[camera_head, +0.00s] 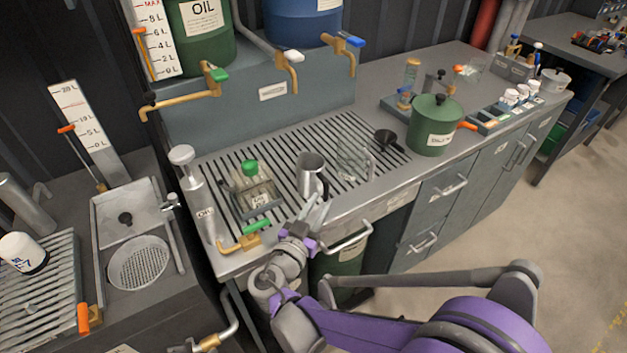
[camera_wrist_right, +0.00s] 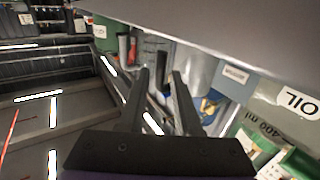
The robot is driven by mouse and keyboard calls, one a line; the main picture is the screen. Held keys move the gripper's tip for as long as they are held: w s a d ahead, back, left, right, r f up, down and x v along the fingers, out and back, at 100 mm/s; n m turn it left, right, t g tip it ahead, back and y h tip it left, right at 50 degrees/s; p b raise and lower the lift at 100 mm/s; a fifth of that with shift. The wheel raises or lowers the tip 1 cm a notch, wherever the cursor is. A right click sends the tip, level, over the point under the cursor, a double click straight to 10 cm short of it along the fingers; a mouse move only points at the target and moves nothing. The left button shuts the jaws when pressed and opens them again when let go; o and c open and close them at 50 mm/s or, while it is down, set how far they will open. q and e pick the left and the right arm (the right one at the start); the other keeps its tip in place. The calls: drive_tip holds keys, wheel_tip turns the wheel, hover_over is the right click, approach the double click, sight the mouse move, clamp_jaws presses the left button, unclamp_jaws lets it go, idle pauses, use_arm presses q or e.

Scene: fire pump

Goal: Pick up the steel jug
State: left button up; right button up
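The steel jug (camera_head: 310,174) stands upright on the slotted drain grate of the grey bench in the head view, with its dark handle toward the lower right. My right gripper (camera_head: 318,207) is just in front of the jug, at the bench's front edge. Its two fingers point toward the jug and are apart; the right wrist view also shows the open fingers (camera_wrist_right: 159,73). I see no grip on the jug, and whether a fingertip touches it I cannot tell. My left gripper is not in view.
A green-capped container (camera_head: 253,190) stands left of the jug, and a clear jug (camera_head: 353,160) stands close on its right. A black funnel (camera_head: 387,141) and a green pot (camera_head: 434,126) are farther right. A brass tap (camera_head: 245,236) lies near the front edge.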

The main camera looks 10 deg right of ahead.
sight(325, 195)
drive_tip(key=x, duration=0.4)
drive_tip(key=shift+w+d, duration=0.1)
drive_tip(key=shift+w, duration=0.1)
clamp_jaws()
idle(1.2)
